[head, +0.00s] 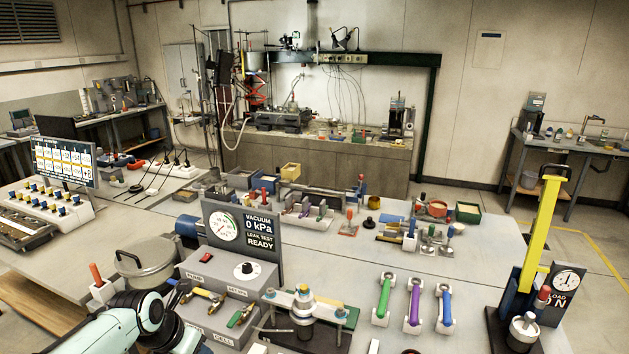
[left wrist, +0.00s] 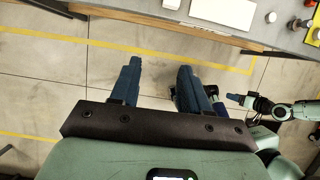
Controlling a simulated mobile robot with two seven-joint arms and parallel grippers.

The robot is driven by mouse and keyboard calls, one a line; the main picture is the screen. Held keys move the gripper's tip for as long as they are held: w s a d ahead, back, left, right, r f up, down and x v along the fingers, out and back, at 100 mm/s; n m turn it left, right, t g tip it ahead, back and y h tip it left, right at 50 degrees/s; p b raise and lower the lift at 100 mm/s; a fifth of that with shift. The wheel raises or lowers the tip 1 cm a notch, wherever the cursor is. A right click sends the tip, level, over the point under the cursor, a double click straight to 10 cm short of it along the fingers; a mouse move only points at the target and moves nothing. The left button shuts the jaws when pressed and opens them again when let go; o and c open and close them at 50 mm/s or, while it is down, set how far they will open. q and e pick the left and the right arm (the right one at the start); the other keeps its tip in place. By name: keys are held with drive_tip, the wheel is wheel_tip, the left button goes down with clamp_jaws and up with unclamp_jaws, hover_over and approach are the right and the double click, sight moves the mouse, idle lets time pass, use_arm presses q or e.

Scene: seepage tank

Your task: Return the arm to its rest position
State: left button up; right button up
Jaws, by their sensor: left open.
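My left gripper (left wrist: 160,66) shows in the left wrist view. Its two dark blue fingers are spread apart with nothing between them. They hang over bare floor (left wrist: 95,75), beside the edge of a grey table (left wrist: 235,38). In the head view a pale green arm of mine with black joints comes in at the bottom left, in front of the table; I cannot make out its fingertips clearly. Another arm of mine reaches in from the right of the left wrist view, with a small dark end that looks like my right gripper (left wrist: 243,101); its finger state is unclear.
Near that arm in the head view stand a metal pot (head: 146,262), a vacuum gauge panel (head: 240,232) and a grey box (head: 215,318) with valves. Purple (head: 414,307), green (head: 384,297) and blue handles lie on holders. A yellow-posted stand (head: 545,222) is at the right.

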use_arm(q)
drive_tip(key=s+d+f+m+g, duration=0.1)
drive_tip(key=s+d+f+m, duration=0.15)
drive_tip(key=f+m, duration=0.8)
drive_tip(key=s+d+f+m+g, duration=0.1)
drive_tip(key=s+d+f+m, duration=0.2)
drive_tip(key=f, duration=1.4)
drive_tip(key=s+d+f+m+g+h, duration=0.1)
drive_tip(key=s+d+f+m, duration=0.2)
drive_tip(key=s+f+m, duration=0.4)
drive_tip(key=s+d+f+m+g+h, duration=0.1)
drive_tip(key=s+d+f+m, duration=0.2)
drive_tip(key=s+f+m, duration=0.4)
drive_tip(key=s, duration=0.5)
drive_tip(key=shift+d+f+m, duration=0.35)
drive_tip(key=shift+d+f, duration=0.05)
